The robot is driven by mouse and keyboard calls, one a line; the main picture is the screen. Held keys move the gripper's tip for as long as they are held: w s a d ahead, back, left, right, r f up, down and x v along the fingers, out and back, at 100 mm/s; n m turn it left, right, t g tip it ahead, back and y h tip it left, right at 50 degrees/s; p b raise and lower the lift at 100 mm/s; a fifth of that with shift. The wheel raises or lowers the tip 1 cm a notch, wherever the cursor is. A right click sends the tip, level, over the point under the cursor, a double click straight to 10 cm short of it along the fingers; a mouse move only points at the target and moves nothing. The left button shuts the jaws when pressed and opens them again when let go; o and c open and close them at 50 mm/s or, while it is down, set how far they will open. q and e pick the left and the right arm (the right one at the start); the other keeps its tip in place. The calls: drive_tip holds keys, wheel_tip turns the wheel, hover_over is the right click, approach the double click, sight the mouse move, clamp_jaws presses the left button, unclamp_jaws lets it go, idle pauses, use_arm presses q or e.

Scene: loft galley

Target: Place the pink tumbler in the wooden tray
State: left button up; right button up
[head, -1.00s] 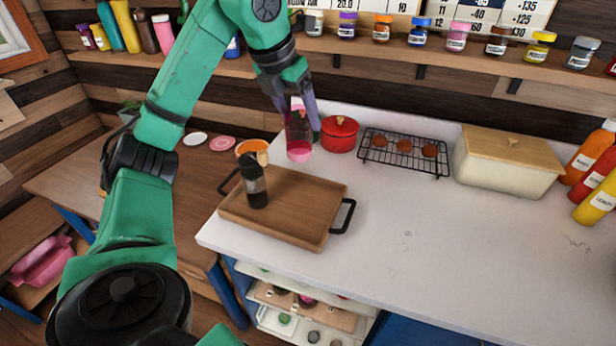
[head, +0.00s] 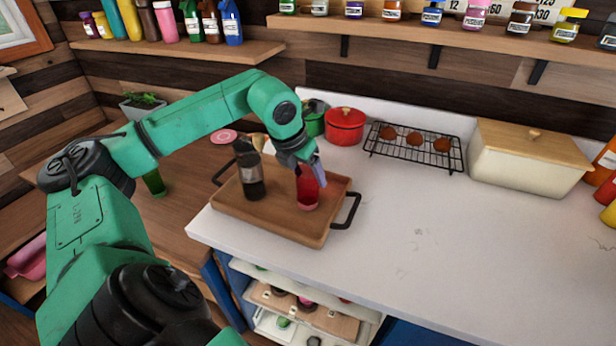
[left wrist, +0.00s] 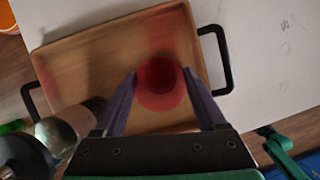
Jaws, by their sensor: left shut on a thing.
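The pink tumbler (head: 307,190) is a translucent red-pink cup, upright at the right part of the wooden tray (head: 285,222). My left gripper (head: 312,168) comes down on it from above and is shut on it. In the left wrist view the tumbler (left wrist: 160,84) is between the two fingers, over the tray floor (left wrist: 75,75). Its base appears at or very near the tray floor; I cannot tell whether it touches. My right gripper is not in view.
A red pot (head: 344,126), a cooling rack (head: 413,148) and a cream bin (head: 525,165) stand behind on the counter. The counter (head: 420,240) right of the tray is clear.

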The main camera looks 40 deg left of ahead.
use_arm(q)
drive_tip(key=shift+w+f, duration=0.15)
drive_tip(key=o, duration=1.5)
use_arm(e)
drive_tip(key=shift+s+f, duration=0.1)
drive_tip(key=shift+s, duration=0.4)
use_arm(q)
drive_tip(key=shift+r, duration=0.2)
drive_tip(key=shift+s+r, duration=0.2)
drive_tip(key=shift+r, duration=0.05)
drive_tip(key=v, duration=1.1)
drive_tip(key=shift+r, duration=0.2)
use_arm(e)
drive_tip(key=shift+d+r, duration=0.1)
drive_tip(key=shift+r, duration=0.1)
